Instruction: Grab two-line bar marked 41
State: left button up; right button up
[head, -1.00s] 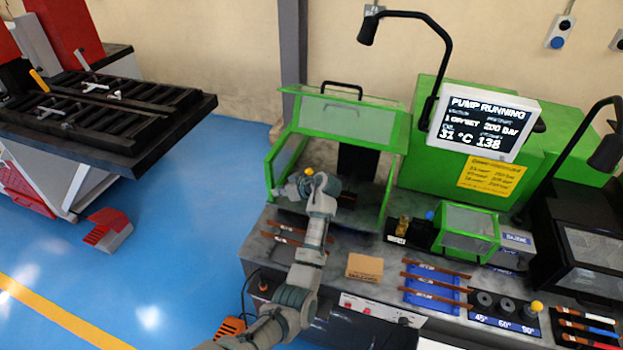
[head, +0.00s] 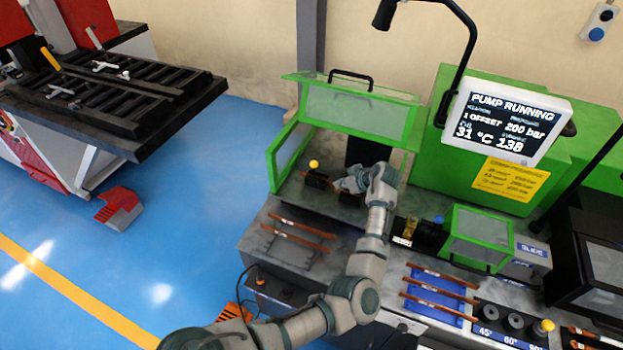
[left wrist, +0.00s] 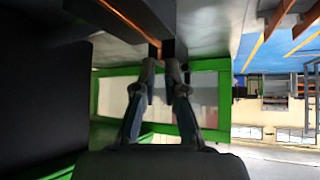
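A copper-coloured bar (left wrist: 128,18) runs from the upper left to my left fingertips in the left wrist view. Its marking cannot be read, so I cannot tell whether it is the bar marked 41. In the head view my left gripper (head: 346,184) is inside the open green-framed bender, just right of a black block with a yellow knob (head: 313,163). In the left wrist view the fingertips of my left gripper (left wrist: 161,66) are a small gap apart at the bar's end; whether they press on it is not clear. My right gripper is not in view.
Two copper bars (head: 302,227) lie on a rack left of my arm. Several bars lie on a blue rack (head: 438,290) to the right. The bender's raised clear guard (head: 350,110) stands behind my gripper. A smaller green-framed guard (head: 478,240) is at right.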

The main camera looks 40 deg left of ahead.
aim_at(328, 184)
pick_arm(q)
jog(key=shift+d, duration=0.7)
jog(key=x, duration=0.3)
jog(key=shift+w+a, duration=0.1)
jog(key=shift+a, duration=0.3)
jog(key=a, duration=0.1)
jog(key=a+f, duration=0.1)
jog(key=a, duration=0.1)
jog(key=shift+f, duration=0.2)
jog(key=shift+d, duration=0.15)
jog(key=shift+c, duration=0.5)
jog(key=shift+d+r, duration=0.1)
jog(key=shift+d, duration=0.05)
grip_shut()
jog(key=shift+w+d+r, duration=0.15)
jog(key=shift+d, duration=0.2)
jog(key=shift+r, duration=0.1)
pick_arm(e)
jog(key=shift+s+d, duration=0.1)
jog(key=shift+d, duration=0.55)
